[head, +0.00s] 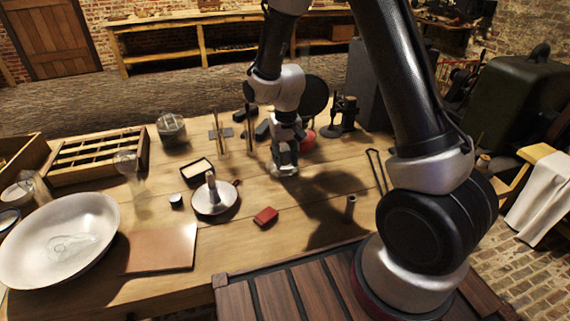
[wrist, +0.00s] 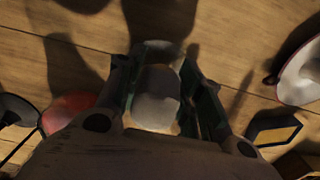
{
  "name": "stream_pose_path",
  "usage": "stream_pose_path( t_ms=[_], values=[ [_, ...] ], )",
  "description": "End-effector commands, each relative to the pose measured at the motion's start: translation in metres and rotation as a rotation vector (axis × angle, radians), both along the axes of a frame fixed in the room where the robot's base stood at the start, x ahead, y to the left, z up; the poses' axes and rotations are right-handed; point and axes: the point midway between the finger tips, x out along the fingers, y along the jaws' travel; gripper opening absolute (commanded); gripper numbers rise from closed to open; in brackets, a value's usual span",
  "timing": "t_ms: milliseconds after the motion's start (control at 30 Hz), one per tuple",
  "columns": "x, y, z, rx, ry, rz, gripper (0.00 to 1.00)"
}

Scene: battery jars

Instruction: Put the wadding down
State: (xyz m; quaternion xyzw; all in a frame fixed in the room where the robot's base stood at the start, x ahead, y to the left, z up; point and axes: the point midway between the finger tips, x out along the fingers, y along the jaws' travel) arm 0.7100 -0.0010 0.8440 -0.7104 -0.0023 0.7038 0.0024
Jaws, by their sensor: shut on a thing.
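My gripper (head: 284,168) points down, low over the middle of the wooden table (head: 330,160). In the wrist view my gripper (wrist: 160,62) is shut on a pale, rounded lump, the wadding (wrist: 155,100), which sits between the two fingers. In the head view the fingers mostly hide the wadding, and only a whitish patch shows at their ends. I cannot tell whether the wadding touches the table top.
A red object (head: 307,141) and a dark stand (head: 343,116) are just behind my gripper. Bare wood lies around the gripper's front.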

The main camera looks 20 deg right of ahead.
Motion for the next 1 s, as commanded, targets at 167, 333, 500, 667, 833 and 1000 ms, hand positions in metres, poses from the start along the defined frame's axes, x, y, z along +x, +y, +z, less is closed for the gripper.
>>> stream_pose_path(
  t_ms=[167,333,500,667,833,1000],
  values=[
    [-0.001,0.000,-0.026,-0.001,0.003,0.000,0.06],
    [-0.001,0.000,-0.027,0.000,0.001,0.000,0.06],
    [-0.001,0.000,-0.030,-0.001,0.004,0.000,0.06],
    [-0.002,0.000,-0.031,-0.001,0.005,-0.001,0.58],
    [-0.002,-0.001,-0.030,-0.001,0.005,-0.001,0.58],
    [-0.001,0.000,-0.028,-0.001,0.004,-0.001,0.58]
  ],
)
